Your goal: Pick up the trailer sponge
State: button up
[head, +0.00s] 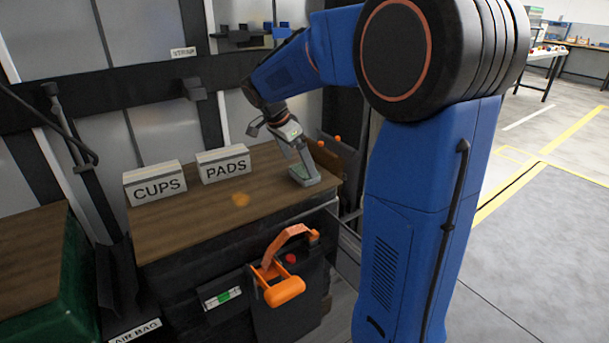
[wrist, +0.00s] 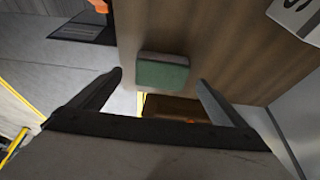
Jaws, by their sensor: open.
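The trailer sponge (wrist: 163,77) is a small block with a green face and a paler, brownish side. In the wrist view it lies on the brown wooden top, between the lines of my two fingers and near their tips. My gripper (wrist: 160,80) is open, with one finger to each side of the sponge and a visible gap to both. In the head view my gripper (head: 304,170) points down at the right end of the wooden top. There I cannot clearly tell the sponge from the fingers.
White blocks marked CUPS (head: 155,184) and PADS (head: 223,164) stand left of my gripper on the wooden top (head: 190,225). An orange handle (head: 283,285) juts from the front below. A brown box (wrist: 175,107) stands beyond the top's right edge.

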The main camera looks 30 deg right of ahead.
aim_at(304, 170)
jog(key=x, duration=0.4)
jog(key=shift+w+d, duration=0.15)
jog(key=c, duration=1.2)
jog(key=shift+r, duration=0.1)
notch_tip(304, 170, up, 10)
